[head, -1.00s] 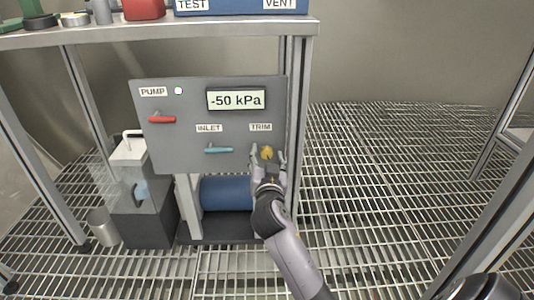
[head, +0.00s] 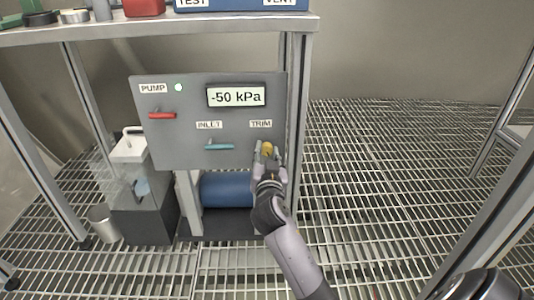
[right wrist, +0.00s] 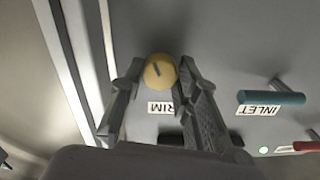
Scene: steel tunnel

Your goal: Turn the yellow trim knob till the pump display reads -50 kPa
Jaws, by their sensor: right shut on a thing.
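The yellow trim knob (head: 267,148) sits on the lower right of the grey pump panel (head: 180,100), under the TRIM label. The pump display (head: 236,97) reads -50 kPa. My right gripper (head: 268,156) reaches up from below and is shut on the knob. In the right wrist view the knob (right wrist: 159,71) shows between the tips of the two fingers (right wrist: 160,80), with a dark line on its face. My left gripper is not in view.
A red lever (head: 162,115), a teal inlet lever (head: 219,147) and a small green light (head: 178,87) are on the panel. A blue cylinder (head: 226,190) lies below. A shelf post (head: 298,120) stands just right of the panel. The grating (head: 400,190) to the right is clear.

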